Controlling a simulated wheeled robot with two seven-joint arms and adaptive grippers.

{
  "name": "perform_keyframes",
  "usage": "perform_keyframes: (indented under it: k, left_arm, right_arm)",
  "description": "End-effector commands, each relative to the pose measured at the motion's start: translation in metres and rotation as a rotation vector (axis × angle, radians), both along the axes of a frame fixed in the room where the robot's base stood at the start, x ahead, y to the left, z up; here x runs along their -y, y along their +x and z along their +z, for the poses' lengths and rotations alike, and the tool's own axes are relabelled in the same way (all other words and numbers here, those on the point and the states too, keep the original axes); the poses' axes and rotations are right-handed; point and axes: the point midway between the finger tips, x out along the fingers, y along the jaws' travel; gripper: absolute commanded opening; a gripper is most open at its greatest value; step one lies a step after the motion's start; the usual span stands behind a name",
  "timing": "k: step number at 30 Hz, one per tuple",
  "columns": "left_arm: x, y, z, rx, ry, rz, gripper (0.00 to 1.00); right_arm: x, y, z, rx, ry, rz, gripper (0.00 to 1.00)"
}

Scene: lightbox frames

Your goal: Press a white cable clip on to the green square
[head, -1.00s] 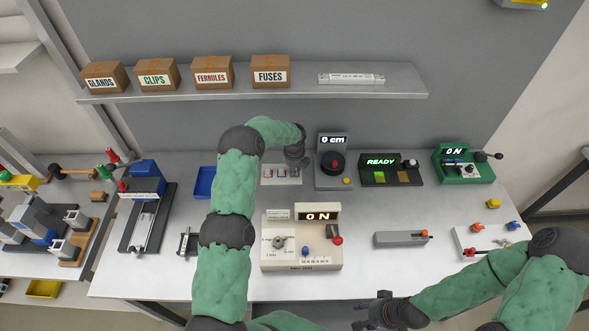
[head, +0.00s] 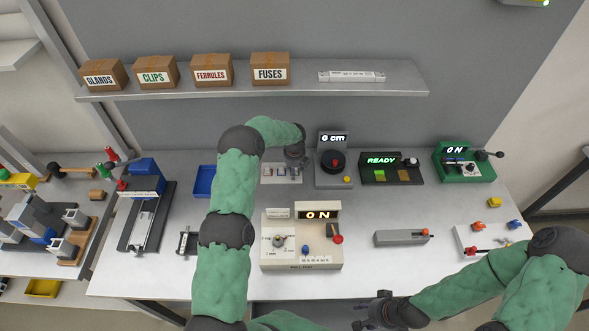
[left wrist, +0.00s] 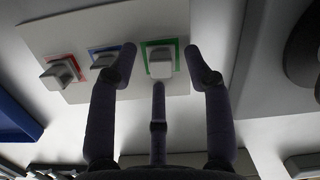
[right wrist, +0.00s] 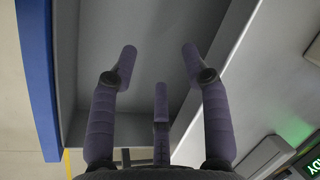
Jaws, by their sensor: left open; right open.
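A pale board (head: 281,174) lies at the back of the bench and carries red, blue and green square outlines. In the left wrist view, a white clip (left wrist: 160,66) sits inside the green square (left wrist: 146,45).
A grey dial unit reading 0 cm (head: 333,175) stands right of the board. A blue tray (head: 204,181) is to its left. The ON test box (head: 301,243) stands in front. A shelf with boxes (head: 250,91) runs above. Bare bench lies around the grey block (head: 402,239).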

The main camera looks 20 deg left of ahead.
Motion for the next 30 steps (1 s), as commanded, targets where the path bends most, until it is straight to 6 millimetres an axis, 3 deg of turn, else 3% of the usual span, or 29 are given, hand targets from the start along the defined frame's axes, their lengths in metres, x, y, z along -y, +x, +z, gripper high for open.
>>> perform_keyframes:
  k: [5, 18, 24, 30]
  left_arm:
    - [0.001, -0.001, 0.019, 0.003, 0.001, -0.001, 0.50]
    - [0.005, -0.012, 0.098, 0.005, 0.001, 0.001, 0.50]
    - [0.007, -0.015, 0.115, 0.001, 0.000, 0.000, 0.50]
    - [0.007, -0.016, 0.118, 0.001, 0.000, 0.000, 0.50]
  right_arm:
    - [0.000, 0.000, 0.000, 0.000, 0.000, 0.000, 0.48]
    - [0.000, 0.000, 0.000, 0.000, 0.000, 0.000, 0.48]
    - [0.000, 0.000, 0.000, 0.000, 0.000, 0.000, 0.48]
    - [0.000, 0.000, 0.000, 0.000, 0.000, 0.000, 0.48]
